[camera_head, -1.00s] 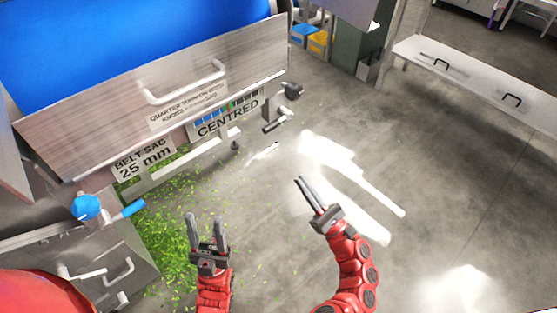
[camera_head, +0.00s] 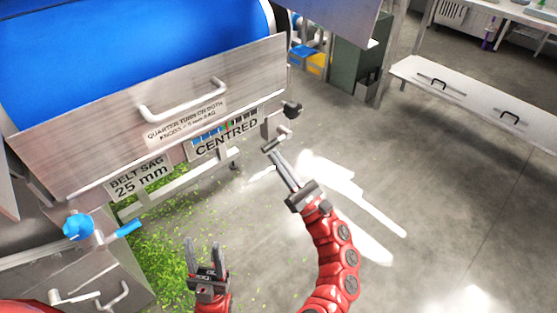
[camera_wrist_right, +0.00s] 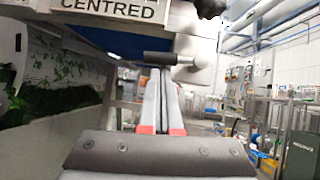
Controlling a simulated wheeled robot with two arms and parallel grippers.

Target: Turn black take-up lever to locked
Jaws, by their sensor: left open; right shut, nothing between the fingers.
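The black take-up lever (camera_head: 271,146) is at the right end of the machine, below a black knob (camera_head: 292,108). In the right wrist view its dark cylindrical grip (camera_wrist_right: 158,58) lies crosswise just beyond the fingertips, joined to a pale metal part on its right. My right gripper (camera_head: 277,156) is shut and empty, its fingertips at the lever's grip; I cannot tell if they touch. The fingers also show in the right wrist view (camera_wrist_right: 163,74). My left gripper (camera_head: 205,241) is open and empty, low in the head view and well away from the lever.
A metal guard panel with a handle (camera_head: 184,103) fronts the blue belt (camera_head: 130,50). Signs read "CENTRED" (camera_head: 227,140) and "BELT SAG 25 mm" (camera_head: 140,178). Green scraps (camera_head: 160,250) litter the floor. Floor at right is clear.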

